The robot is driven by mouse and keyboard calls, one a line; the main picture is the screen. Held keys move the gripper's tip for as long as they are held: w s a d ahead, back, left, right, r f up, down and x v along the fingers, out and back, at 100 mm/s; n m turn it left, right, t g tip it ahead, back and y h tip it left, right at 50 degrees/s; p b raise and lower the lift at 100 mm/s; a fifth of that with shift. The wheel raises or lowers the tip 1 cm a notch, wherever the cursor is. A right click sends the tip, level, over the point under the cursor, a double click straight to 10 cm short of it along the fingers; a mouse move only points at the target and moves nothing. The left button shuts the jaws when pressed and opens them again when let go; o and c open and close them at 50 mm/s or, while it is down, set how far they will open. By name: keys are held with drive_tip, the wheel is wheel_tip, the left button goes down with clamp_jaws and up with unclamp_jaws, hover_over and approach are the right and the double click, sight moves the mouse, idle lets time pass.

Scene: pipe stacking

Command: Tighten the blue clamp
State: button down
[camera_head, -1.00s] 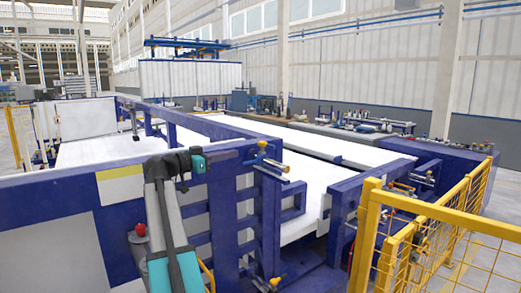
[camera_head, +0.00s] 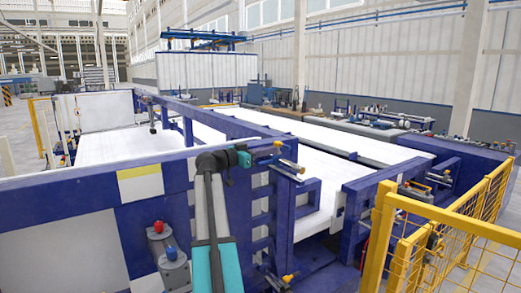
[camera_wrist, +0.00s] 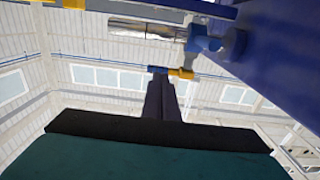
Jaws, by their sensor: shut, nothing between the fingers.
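A blue clamp with yellow end pieces (camera_wrist: 203,43) shows at the top of the wrist view, by a silver pipe (camera_wrist: 146,27) and a large blue beam. A small blue and yellow part (camera_wrist: 181,73) lies at the tips of my gripper (camera_wrist: 163,80); I cannot tell whether they touch. My gripper's dark fingers are shut and empty, pointing toward this part. In the head view, my teal wrist is just left of the yellow-tipped clamp fittings (camera_head: 277,146) on the blue frame. The fingertips are too small to make out there.
A silver pipe end (camera_head: 289,166) sticks out below the fittings. A blue frame (camera_head: 85,180) runs across the front left. A yellow mesh fence (camera_head: 452,222) stands at the right.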

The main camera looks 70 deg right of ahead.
sight(284, 147)
drive_tip(key=shift+p+x, duration=0.75)
drive_tip(key=shift+x, duration=1.15)
drive_tip(key=shift+w+a+t+b, duration=0.15)
drive_tip(key=shift+w+t+b, duration=0.05)
drive_tip(key=shift+t+b, duration=0.1)
